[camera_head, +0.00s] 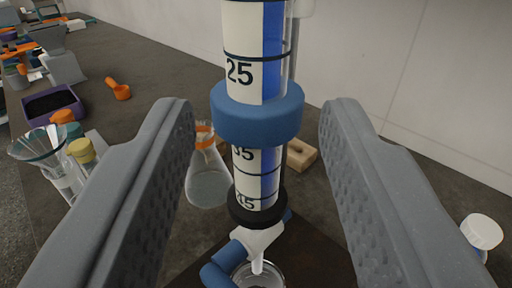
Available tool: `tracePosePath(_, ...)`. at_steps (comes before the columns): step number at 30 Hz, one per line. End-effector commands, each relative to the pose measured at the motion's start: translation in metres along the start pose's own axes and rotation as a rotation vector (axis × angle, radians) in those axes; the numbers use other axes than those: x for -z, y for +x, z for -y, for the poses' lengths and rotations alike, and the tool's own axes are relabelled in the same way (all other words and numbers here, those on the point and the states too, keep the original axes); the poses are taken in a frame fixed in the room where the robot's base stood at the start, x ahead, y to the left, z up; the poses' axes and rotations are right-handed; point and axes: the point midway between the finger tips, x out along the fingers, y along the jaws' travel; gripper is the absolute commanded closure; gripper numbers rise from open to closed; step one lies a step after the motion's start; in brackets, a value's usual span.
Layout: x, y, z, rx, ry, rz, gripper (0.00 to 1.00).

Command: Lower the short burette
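The short burette (253,172) stands upright in the middle of the head camera view. It is a white tube with a blue stripe and black number marks, and its top runs out of the picture. A blue ring (257,113) goes around it. A black collar (257,206) sits lower, above a white tip with a blue stopcock handle (222,270). The tip points down at a small glass vessel (262,277). My gripper (258,125) is open, one grey finger on each side of the burette, with visible gaps on both sides.
A conical flask with an orange neck ring (208,178) stands behind left. A wooden block (298,158) lies behind the burette. A glass funnel (40,148), a purple tray (52,107) and an orange scoop (119,90) are at left. A white-capped jar (482,233) stands at right, near the wall.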

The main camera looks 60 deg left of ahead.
Motion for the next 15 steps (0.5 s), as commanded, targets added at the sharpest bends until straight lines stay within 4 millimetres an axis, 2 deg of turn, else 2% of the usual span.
tracePosePath(6,0.001,-0.023,-0.001,-0.002,-0.001,0.001,0.60)
tracePosePath(12,0.002,-0.030,0.000,0.001,-0.003,-0.001,0.60)
tracePosePath(15,0.009,-0.034,-0.001,0.000,-0.003,-0.001,0.60)
